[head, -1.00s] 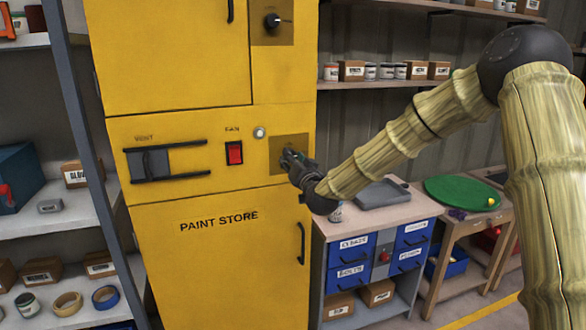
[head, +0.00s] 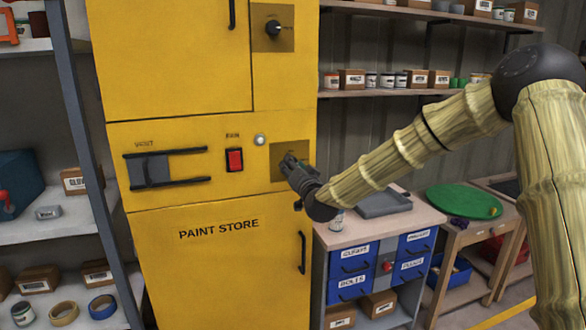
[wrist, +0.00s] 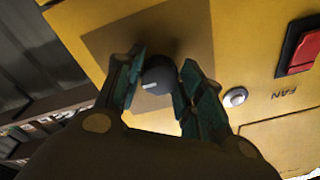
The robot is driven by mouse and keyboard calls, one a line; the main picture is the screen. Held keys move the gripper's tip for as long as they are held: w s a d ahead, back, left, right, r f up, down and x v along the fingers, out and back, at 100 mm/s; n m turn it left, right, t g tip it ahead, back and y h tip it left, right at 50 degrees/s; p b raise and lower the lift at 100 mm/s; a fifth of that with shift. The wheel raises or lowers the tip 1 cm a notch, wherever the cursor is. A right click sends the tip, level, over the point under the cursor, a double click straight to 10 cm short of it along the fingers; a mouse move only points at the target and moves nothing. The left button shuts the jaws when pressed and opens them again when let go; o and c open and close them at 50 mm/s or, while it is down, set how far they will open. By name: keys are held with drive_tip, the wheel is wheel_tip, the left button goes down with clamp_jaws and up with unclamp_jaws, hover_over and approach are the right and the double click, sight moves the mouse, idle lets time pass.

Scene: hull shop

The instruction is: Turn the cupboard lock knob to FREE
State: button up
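A dark round knob (wrist: 158,74) with a white pointer mark sits on a brownish square plate (head: 290,175) on the yellow cupboard (head: 220,270). My gripper (head: 290,161) is at this plate and hides most of the knob in the head view. In the wrist view my gripper (wrist: 162,80) has one finger on each side of the knob, close against it, and appears shut on it. The white mark points toward the lower left of the wrist picture. No lettering on the plate is legible.
A second knob (head: 274,29) is on an upper plate. A red FAN switch (head: 234,160), a round pale lamp (head: 260,140) and a VENT slider (head: 152,170) are left of my gripper. A door handle (head: 302,252) is below. A workbench (head: 360,235) stands right.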

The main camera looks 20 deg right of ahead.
drive_tip(key=shift+o, duration=1.2)
drive_tip(key=s+f, duration=0.1)
drive_tip(key=s, duration=1.1)
drive_tip(key=shift+d, duration=0.2)
drive_tip(key=shift+f, duration=0.1)
